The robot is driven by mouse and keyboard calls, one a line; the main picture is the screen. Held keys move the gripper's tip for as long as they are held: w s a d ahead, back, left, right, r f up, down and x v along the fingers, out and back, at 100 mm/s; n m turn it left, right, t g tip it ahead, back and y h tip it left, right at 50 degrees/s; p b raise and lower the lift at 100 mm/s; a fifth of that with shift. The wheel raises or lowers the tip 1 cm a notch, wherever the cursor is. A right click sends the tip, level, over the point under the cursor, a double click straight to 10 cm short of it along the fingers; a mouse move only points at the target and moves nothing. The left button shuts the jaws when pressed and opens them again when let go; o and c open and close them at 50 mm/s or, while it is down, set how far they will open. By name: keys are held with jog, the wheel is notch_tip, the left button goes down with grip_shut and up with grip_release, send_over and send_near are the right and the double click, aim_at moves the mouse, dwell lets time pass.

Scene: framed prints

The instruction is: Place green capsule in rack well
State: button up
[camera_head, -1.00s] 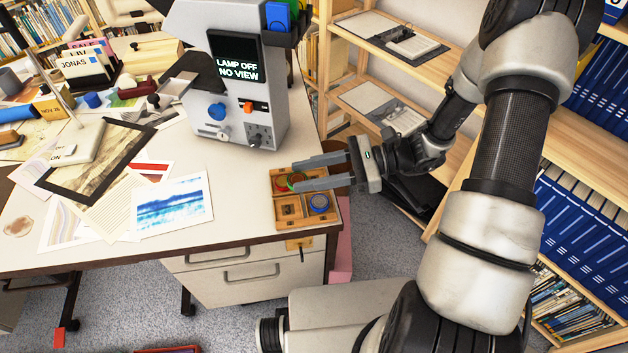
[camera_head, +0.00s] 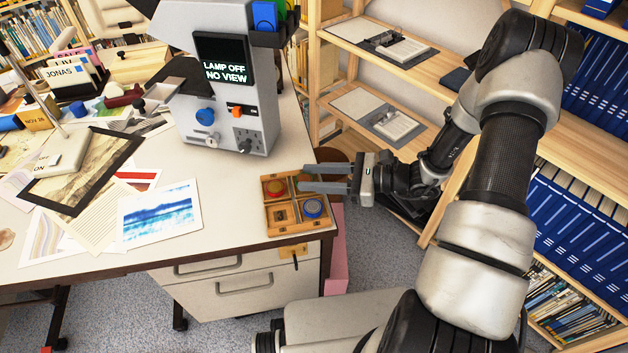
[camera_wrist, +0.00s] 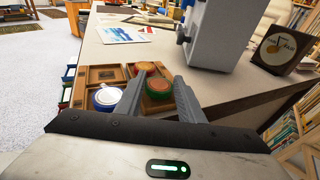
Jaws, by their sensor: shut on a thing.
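The wooden rack (camera_head: 270,231) stands at the desk's right corner, with a red capsule (camera_head: 275,188) in its back left well and a blue capsule (camera_head: 313,207) in its front right well. Its front left well looks empty. My gripper (camera_head: 303,181) is over the rack's back right part. In the wrist view my gripper (camera_wrist: 160,92) is shut on the green capsule (camera_wrist: 158,90), which has a brownish top. The red capsule (camera_wrist: 145,67) lies just beyond it and the blue capsule (camera_wrist: 107,99) to its left. Whether the green capsule touches the rack is hidden.
A grey machine (camera_head: 225,80) with a lamp-off screen stands behind the rack. A blue seascape print (camera_head: 160,215) and other papers lie to the left. Wooden shelves (camera_head: 375,75) stand close on the right. Bare desk lies between print and rack.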

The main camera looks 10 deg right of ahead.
jog(key=shift+f, duration=0.35)
jog(key=o, duration=0.8)
jog(key=shift+c, duration=0.2)
jog(key=shift+r, duration=0.2)
jog(key=p+v, duration=0.1)
jog(key=v, duration=1.1)
jog(key=shift+p, duration=0.35)
